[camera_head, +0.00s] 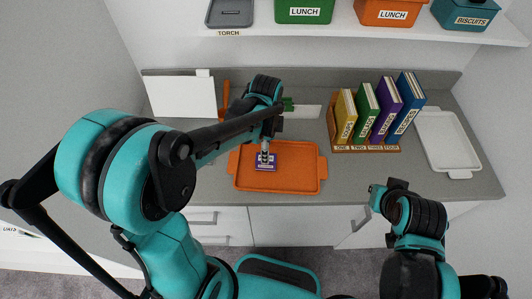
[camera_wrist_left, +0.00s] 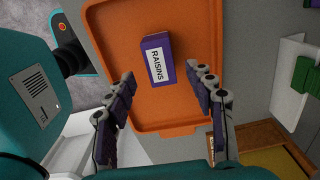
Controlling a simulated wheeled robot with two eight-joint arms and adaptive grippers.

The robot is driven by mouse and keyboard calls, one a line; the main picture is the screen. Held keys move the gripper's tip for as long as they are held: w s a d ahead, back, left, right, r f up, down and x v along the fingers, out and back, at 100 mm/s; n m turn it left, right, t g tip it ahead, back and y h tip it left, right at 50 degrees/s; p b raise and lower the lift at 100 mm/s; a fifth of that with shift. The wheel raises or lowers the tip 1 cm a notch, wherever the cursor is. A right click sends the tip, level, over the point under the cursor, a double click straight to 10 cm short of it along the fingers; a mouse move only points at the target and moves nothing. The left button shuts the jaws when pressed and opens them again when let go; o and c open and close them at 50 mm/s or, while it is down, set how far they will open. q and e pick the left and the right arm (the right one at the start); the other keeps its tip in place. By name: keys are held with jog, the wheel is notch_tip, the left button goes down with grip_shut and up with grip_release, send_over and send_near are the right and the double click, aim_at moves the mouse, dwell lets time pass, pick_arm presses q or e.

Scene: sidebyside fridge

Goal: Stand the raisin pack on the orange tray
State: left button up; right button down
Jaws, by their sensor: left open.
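The purple raisin pack (camera_head: 265,162) with its white label is on the orange tray (camera_head: 295,180), toward the tray's left part. It also shows in the left wrist view (camera_wrist_left: 166,64), its RAISINS label facing the camera; I cannot tell for sure if it is upright. My left gripper (camera_head: 266,148) is above the pack. In the left wrist view its fingers (camera_wrist_left: 162,76) are spread, with the pack beyond and between the tips, apparently free of them. My right gripper (camera_head: 378,194) is off the counter's front edge at the right, its fingers unclear.
Several books (camera_head: 365,112) stand in a wooden rack (camera_head: 365,149) behind the tray to the right. A white tray (camera_head: 448,140) lies at far right, a white board (camera_head: 180,97) at back left. A shelf (camera_head: 350,30) with bins overhangs the back.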

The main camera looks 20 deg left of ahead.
pick_arm(q)
notch_tip(320, 180, up, 6)
jog(key=r+p, duration=0.1)
jog(key=s+a+r+n+t, duration=0.1)
jog(key=s+a+n+t, duration=0.1)
jog(key=s+n, duration=0.3)
jog(key=s+a+r+n+t, duration=0.2)
jog(key=s+n+t, duration=0.3)
jog(key=n, duration=0.5)
jog(key=shift+r+n, duration=0.3)
